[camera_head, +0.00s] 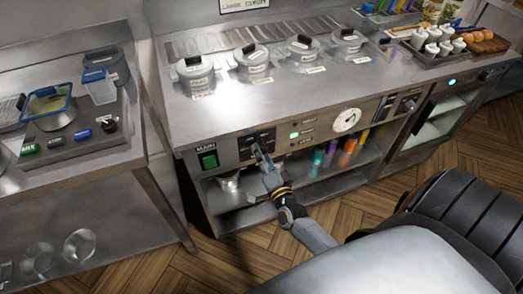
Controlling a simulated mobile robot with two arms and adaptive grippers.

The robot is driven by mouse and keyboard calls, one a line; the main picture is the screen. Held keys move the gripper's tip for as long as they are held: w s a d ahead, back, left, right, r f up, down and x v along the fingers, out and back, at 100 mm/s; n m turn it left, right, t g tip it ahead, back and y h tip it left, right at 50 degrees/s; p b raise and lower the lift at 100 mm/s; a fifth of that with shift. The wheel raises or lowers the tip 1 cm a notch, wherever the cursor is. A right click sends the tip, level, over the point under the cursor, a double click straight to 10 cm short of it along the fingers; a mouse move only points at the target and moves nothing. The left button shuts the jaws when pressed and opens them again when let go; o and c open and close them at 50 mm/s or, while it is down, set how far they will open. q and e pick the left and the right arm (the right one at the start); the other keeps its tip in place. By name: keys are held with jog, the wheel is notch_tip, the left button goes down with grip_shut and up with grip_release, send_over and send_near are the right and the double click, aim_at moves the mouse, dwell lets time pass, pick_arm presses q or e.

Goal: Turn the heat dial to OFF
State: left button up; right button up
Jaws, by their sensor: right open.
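A white round dial (346,120) with a dark pointer is set in the steel counter's front panel. I cannot read its markings, and cannot tell whether it is the heat dial or a gauge. A black knob (109,126) sits on the fryer unit at the left; its setting is unreadable. My right gripper (258,152) is open, in front of the dark switch panel (257,139), left of the white dial and apart from it. It hides the panel's lower part; I cannot tell whether it touches. My left gripper is not in view.
A green MAIN switch (208,160) is left of my right gripper; a green light (294,135) is to its right. Several lidded pots (252,64) stand in the counter top (330,88). Coloured bottles (330,152) stand on the shelf below. A gap separates the left bench (88,158).

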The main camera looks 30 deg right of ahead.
jog(key=v, duration=1.1)
jog(key=shift+s+a, duration=0.1)
jog(key=shift+s, duration=0.05)
jog(key=s+a+f+n+g+y, duration=0.1)
jog(key=s+a+f+n+g, duration=0.15)
jog(key=f, duration=0.55)
jog(key=s+a+f+n+g+y, duration=0.2)
jog(key=s+f+n+g, duration=0.15)
jog(key=f, duration=0.55)
jog(key=s+a+f+n+g+y, duration=0.1)
jog(key=s+a+f+n+g, duration=0.15)
jog(key=f, duration=0.55)
jog(key=s+f+n+g, duration=0.4)
jog(key=s+f, duration=0.3)
jog(key=s, duration=0.5)
jog(key=s+f+n+g, duration=0.4)
jog(key=s+f, duration=0.3)
jog(key=s, duration=0.4)
jog(key=shift+s+d+f+n, duration=0.4)
jog(key=shift+n, duration=0.15)
